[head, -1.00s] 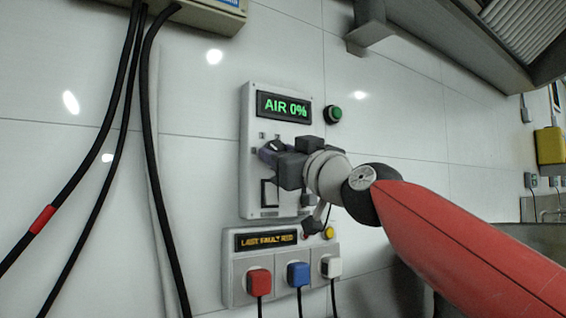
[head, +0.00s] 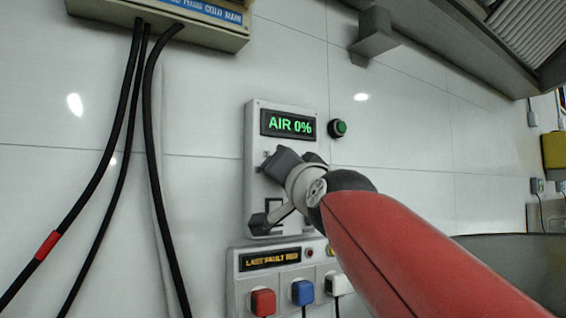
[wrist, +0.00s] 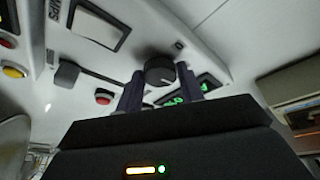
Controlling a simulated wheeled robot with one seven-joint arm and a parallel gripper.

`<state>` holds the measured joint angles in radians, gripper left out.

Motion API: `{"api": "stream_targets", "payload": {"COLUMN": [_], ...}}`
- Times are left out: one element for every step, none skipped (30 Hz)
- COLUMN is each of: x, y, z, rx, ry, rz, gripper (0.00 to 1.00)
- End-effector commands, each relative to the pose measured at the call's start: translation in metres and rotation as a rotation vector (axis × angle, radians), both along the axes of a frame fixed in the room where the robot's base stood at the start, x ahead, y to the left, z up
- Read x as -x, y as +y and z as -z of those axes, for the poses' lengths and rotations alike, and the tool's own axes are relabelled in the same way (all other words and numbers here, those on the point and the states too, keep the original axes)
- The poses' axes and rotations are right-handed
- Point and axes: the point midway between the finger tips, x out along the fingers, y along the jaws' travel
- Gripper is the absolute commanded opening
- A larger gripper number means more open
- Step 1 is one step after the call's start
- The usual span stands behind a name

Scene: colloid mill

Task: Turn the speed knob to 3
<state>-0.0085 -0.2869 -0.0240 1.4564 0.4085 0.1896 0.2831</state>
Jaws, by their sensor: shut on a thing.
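The knob (wrist: 159,70) is dark and round with a pale mark on its face, and it sits on the white control panel (head: 254,128). In the wrist view my gripper (wrist: 160,80) has one dark finger on each side of the knob, shut on it. In the head view my gripper (head: 274,168) is at the panel's middle, turned at a slant, and it hides the knob. The panel's display (head: 288,124) reads AIR 0% in green. I cannot read which number the knob's mark points at.
A green button (head: 338,128) is on the wall right of the panel. Below is a fault box (head: 237,278) with red, blue and white plugs. Black cables (head: 150,120) hang at the left. A grey hood (head: 460,45) overhangs at upper right.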

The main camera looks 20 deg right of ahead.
Motion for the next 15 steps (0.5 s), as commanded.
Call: {"api": "stream_targets", "payload": {"x": [-0.0002, -0.0001, 0.0001, 0.0002, 0.0003, 0.0004, 0.0005, 0.0004, 0.0005, 0.0006, 0.0006, 0.0005, 0.0005, 0.0005, 0.0005], "y": [-0.0022, -0.0021, -0.0021, -0.0022, -0.002, -0.0014, -0.0013, -0.0015, -0.001, -0.0009, -0.0009, -0.0005, -0.0005, -0.0003, -0.0005], "z": [-0.0023, -0.0023, -0.0024, -0.0024, -0.0024, -0.0025, -0.0023, -0.0023, -0.0023, -0.0027, -0.0027, -0.0028, -0.0028, -0.0033, -0.0031], "rx": [-0.039, -0.065, -0.1, -0.127, -0.154, -0.189, -0.217, -0.245, -0.281, -0.308, -0.335, -0.371, -0.399, -0.425, -0.462], "ry": [0.016, 0.024, 0.035, 0.044, 0.052, 0.063, 0.073, 0.08, 0.093, 0.1, 0.11, 0.122, 0.13, 0.138, 0.151], "rz": [0.007, 0.007, 0.008, 0.008, 0.008, 0.008, 0.007, 0.008, 0.007, 0.007, 0.007, 0.006, 0.006, 0.006, 0.006], "gripper": [0.15, 0.15, 0.15, 0.15, 0.15, 0.15, 0.15, 0.15, 0.15, 0.15, 0.15, 0.15, 0.15, 0.15, 0.15]}}
